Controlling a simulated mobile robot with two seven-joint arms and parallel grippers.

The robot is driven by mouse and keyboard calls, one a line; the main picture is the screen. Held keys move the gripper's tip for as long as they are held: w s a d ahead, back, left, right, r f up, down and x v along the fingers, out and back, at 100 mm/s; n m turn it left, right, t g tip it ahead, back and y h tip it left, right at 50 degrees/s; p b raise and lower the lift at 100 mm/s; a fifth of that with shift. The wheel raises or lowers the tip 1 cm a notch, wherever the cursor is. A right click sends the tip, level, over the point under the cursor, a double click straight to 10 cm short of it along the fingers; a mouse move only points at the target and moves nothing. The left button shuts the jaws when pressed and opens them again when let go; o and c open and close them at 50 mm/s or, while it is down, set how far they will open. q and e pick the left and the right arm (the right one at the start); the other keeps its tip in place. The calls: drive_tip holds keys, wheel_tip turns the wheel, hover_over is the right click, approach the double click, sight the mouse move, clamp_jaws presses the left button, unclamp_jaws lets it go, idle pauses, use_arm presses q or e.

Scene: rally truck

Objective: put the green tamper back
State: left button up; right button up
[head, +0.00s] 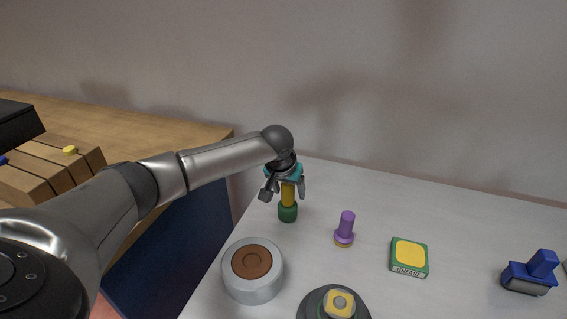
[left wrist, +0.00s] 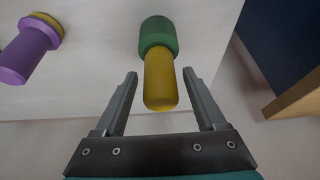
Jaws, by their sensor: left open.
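The green tamper (head: 288,213) stands upright on the white table near its left end, with a green foot and a yellow handle. In the left wrist view the tamper (left wrist: 159,38) shows its yellow handle pointing toward my camera, partly between the fingers. My left gripper (head: 285,191) is open above the table, its fingers on either side of the yellow handle. The left wrist view shows a gap between each finger and the handle, around the gripper (left wrist: 160,75). My right gripper is not in view.
A purple tamper-like piece (head: 345,229) stands just right of the tamper. A silver drum with a brown top (head: 253,285), a dark round piece (head: 327,309), a grease tin (head: 408,258) and a blue tool (head: 531,274) are also on the table. A wooden counter (head: 150,124) lies left.

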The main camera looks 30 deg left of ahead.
use_arm(q)
drive_tip(key=w+a+p+v, duration=0.1)
drive_tip(key=p+v, duration=0.2)
drive_tip(key=v, duration=1.1)
drive_tip(key=shift+d+r, duration=0.2)
drive_tip(key=shift+r, duration=0.45)
drive_tip(key=shift+w, duration=0.1)
